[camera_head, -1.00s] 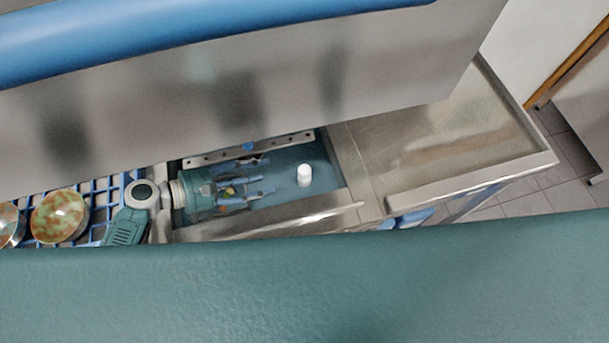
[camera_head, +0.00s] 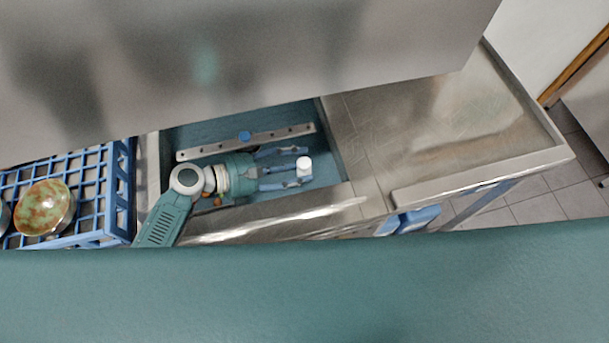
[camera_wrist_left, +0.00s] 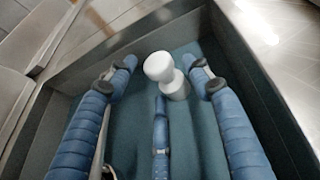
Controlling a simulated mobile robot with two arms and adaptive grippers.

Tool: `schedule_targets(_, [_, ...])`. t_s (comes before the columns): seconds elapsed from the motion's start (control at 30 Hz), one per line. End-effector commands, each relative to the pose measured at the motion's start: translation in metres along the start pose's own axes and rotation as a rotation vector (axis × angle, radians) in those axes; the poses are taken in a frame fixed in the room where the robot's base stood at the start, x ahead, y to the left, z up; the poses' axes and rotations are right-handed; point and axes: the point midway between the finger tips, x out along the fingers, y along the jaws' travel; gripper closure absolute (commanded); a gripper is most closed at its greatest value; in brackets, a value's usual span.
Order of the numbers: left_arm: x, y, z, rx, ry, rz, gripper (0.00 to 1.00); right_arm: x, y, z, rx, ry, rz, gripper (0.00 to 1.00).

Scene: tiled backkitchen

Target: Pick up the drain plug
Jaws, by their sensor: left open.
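The drain plug (camera_head: 304,165) is a small white piece with a rounded cap, in the teal-floored sink basin (camera_head: 210,131) near its right end. In the left wrist view the plug (camera_wrist_left: 172,83) shows its wide cap and narrower neck, near the far corner. My left gripper (camera_head: 288,168) reaches into the basin from the left. Its blue fingers are spread, with tips close to the plug on either side in the head view. In the left wrist view the plug is between and slightly beyond the fingertips; I cannot tell whether they touch. My right gripper is not in view.
A metal strip with holes and a blue knob (camera_head: 245,136) spans the basin behind my gripper. A blue rack (camera_head: 92,228) with a patterned bowl (camera_head: 44,207) stands left. A bare steel drainboard (camera_head: 440,125) lies right. A large steel panel (camera_head: 250,55) overhangs the back.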

Motion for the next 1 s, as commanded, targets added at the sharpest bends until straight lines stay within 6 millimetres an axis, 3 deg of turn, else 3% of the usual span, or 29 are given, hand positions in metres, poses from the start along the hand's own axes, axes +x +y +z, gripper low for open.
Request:
schedule_targets(0.03, [-0.001, 0.0, 0.0, 0.0, 0.001, 0.0, 0.49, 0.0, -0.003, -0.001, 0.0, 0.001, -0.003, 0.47])
schedule_targets(0.3, [-0.001, -0.001, 0.0, 0.0, 0.0, -0.001, 1.0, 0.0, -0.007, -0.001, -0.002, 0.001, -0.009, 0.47])
schedule_targets(0.73, [-0.001, -0.002, 0.004, -0.001, -0.002, -0.004, 1.0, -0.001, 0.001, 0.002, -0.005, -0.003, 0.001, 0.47])
schedule_targets(1.0, [-0.014, -0.002, 0.035, 0.003, -0.004, -0.004, 1.0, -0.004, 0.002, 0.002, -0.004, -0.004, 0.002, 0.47])
